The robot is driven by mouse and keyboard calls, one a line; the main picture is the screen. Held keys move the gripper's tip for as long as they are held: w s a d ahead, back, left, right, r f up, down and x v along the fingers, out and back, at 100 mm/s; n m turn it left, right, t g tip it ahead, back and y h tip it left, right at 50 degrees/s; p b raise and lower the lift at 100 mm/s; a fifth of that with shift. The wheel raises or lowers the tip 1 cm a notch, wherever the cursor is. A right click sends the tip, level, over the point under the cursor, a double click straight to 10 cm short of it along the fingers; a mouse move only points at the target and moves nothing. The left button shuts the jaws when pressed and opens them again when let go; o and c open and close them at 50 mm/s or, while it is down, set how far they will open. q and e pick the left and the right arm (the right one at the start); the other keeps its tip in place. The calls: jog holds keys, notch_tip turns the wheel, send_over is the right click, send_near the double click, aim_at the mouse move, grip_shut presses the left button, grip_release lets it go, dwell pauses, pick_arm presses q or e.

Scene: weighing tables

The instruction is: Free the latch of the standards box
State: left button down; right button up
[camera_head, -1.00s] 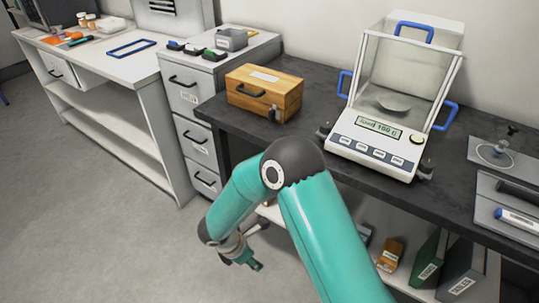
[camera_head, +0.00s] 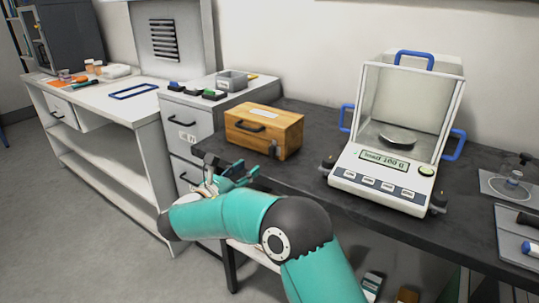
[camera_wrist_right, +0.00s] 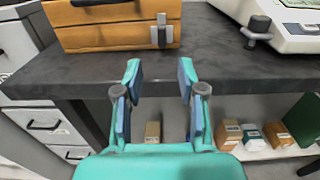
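The standards box (camera_head: 264,130) is a wooden box with a dark handle and a pale label on its lid. It sits shut on the dark table, left of the balance. Its latch (camera_wrist_right: 161,32) is a small grey metal piece on the box's front, near the right end; in the head view the latch (camera_head: 273,149) shows small and dark. My right gripper (camera_wrist_right: 158,68) is open and empty, in front of the table edge, below and short of the latch. In the head view the right gripper (camera_head: 243,172) is beside the table's front edge. My left gripper is not in view.
The balance (camera_head: 385,170) with its glass shield stands right of the box. The dark table (camera_head: 318,175) has bare room in front of the box. A drawer cabinet (camera_head: 180,135) stands left. Small boxes (camera_wrist_right: 251,135) lie on the shelf below.

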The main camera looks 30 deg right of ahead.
aim_at(269, 153)
jog(key=x, duration=1)
jog(key=shift+d, duration=0.1)
